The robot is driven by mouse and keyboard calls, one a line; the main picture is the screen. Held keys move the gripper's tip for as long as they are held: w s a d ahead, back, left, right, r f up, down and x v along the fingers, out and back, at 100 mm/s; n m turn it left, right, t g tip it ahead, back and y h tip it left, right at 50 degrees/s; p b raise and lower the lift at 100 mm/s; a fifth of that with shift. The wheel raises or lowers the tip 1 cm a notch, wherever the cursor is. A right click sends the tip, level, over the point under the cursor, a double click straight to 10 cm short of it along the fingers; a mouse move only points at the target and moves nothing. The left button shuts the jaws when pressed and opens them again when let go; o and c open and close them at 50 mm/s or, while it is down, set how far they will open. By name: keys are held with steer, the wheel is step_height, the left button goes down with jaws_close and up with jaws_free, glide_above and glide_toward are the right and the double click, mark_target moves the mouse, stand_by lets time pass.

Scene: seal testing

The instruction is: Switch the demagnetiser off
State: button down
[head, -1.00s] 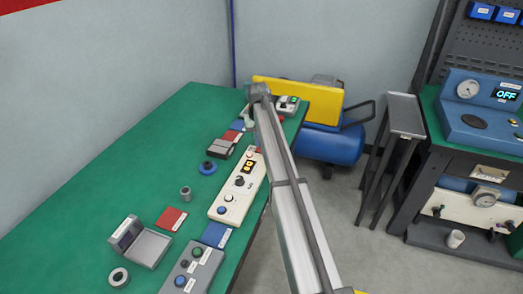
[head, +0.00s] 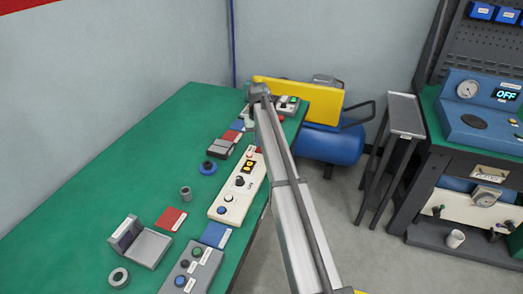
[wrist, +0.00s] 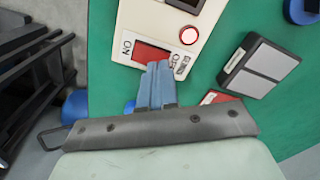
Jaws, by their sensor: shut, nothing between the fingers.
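A long cream control box (head: 238,190) lies along the right edge of the green bench, with a lit display, a dark knob and a blue button. I take it for the demagnetiser, but its name cannot be read. The wrist view shows its far end (wrist: 205,28), with a glowing red lamp (wrist: 189,36) and a red rocker switch (wrist: 150,54) marked ON on the left and OFF on the right. My gripper (wrist: 158,66) is shut and empty, its blue fingertips over the OFF side of the rocker. Contact cannot be told.
A grey box with two pale pads (wrist: 262,68) lies beside the cream box. A blue compressor (head: 333,147) stands beyond the bench.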

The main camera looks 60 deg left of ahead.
steer(key=shift+f, duration=0.95)
stand_by(0.7)
steer(key=shift+r, duration=3.5)
steer(key=shift+w+d, duration=0.1)
